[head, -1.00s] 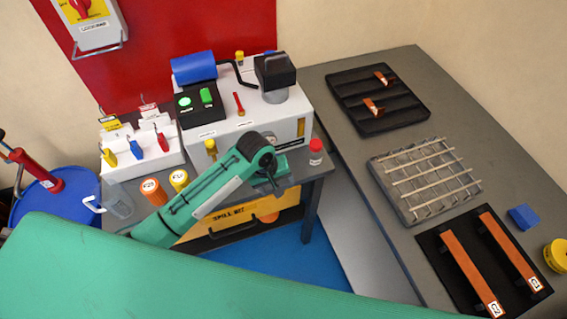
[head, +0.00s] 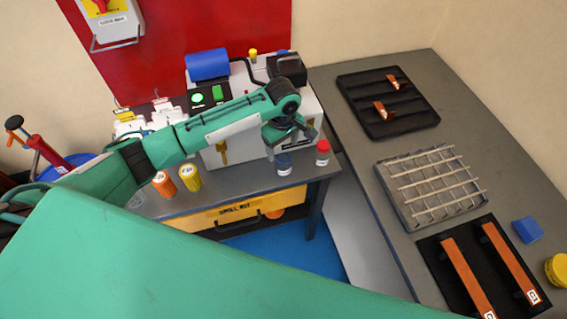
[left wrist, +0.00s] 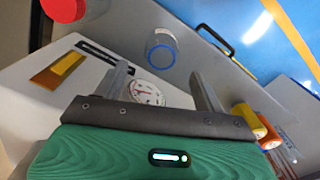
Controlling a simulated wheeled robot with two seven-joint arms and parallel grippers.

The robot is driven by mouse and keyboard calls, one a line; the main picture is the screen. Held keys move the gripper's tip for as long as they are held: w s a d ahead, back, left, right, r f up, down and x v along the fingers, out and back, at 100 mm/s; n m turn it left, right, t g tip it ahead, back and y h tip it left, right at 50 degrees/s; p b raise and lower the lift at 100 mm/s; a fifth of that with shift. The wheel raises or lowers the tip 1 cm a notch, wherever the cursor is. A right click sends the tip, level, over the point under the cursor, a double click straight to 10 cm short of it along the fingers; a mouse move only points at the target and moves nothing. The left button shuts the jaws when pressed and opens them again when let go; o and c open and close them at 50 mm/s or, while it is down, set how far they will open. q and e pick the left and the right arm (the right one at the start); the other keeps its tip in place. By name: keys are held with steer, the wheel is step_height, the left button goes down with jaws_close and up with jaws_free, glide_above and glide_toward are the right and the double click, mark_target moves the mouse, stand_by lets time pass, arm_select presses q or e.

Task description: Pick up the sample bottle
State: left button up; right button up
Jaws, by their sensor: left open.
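No readable label shows which is the sample bottle. My left gripper (head: 290,138) is open and empty, over and close behind the blue bottle in the head view. In the left wrist view, a clear round bottle with a blue ring (left wrist: 162,50) lies beyond the gap between the open fingers (left wrist: 161,72), apart from them. The red cap (left wrist: 65,8) shows at the top left there. My right gripper is not in view.
A white machine (head: 235,150) stands behind on the bench. An orange jar (head: 162,184) and a yellow jar (head: 190,178) are to the left. The right-hand table holds a black tray (head: 388,128), a wire rack (head: 432,187) and a black mat with copper bars (head: 450,268).

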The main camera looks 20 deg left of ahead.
mark_target(283, 160)
arm_select(q)
steer(key=f, duration=0.2)
steer(key=f+p, duration=0.1)
steer(key=f, duration=0.1)
steer(key=f+p, duration=0.1)
steer(key=f, duration=0.2)
steer(key=shift+s+d, duration=0.1)
steer(key=shift+s, duration=0.15)
steer(key=shift+f, duration=0.55)
steer(key=c, duration=1.1)
steer(key=shift+r, duration=0.1)
steer(key=shift+r, duration=0.6)
step_height(283, 160, up, 18)
steer(key=b, duration=0.3)
steer(key=s+a+m, duration=0.1)
steer(key=s+m, duration=0.2)
steer(key=s, duration=0.1)
steer(key=s+a+m, duration=0.2)
steer(key=s+m, duration=0.1)
steer(key=m, duration=0.1)
steer(key=s+a+m, duration=0.1)
steer(key=s+m, duration=0.3)
steer(key=shift+s+a+r, duration=0.2)
steer(key=shift+s+a, duration=0.1)
